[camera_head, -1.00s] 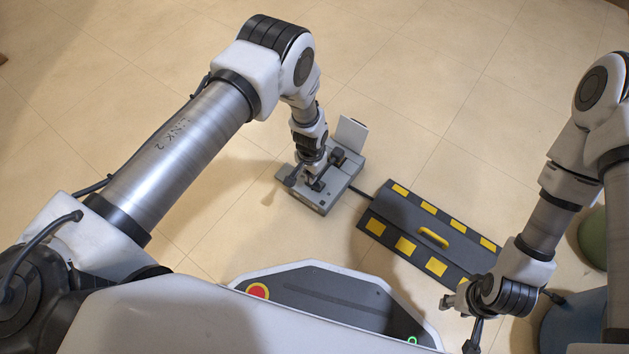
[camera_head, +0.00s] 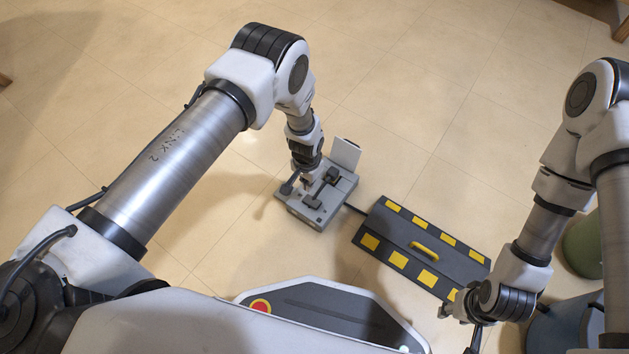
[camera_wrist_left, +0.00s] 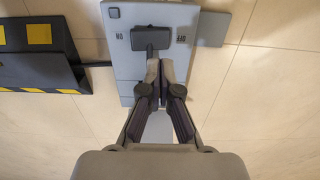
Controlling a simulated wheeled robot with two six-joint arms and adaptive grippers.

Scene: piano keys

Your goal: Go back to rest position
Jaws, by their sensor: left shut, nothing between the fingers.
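In the left wrist view, the box (camera_wrist_left: 130,65) carries ON and OFF marks on either side of the dark lever (camera_wrist_left: 150,37). My left gripper (camera_head: 297,186) is above the box's left part in the head view. Its fingertips (camera_wrist_left: 160,65) are together and empty, just below the lever in the wrist view; I cannot tell if they touch it. My right gripper (camera_head: 457,322) hangs at the lower right, apart from the box; its finger opening is unclear.
A dark ramp-like block (camera_head: 400,245) with yellow patches and a yellow handle lies right of the box, joined by a cable. Green (camera_head: 583,245) and blue (camera_head: 560,328) rounded objects stand at the right. The tiled floor (camera_head: 420,100) behind is clear.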

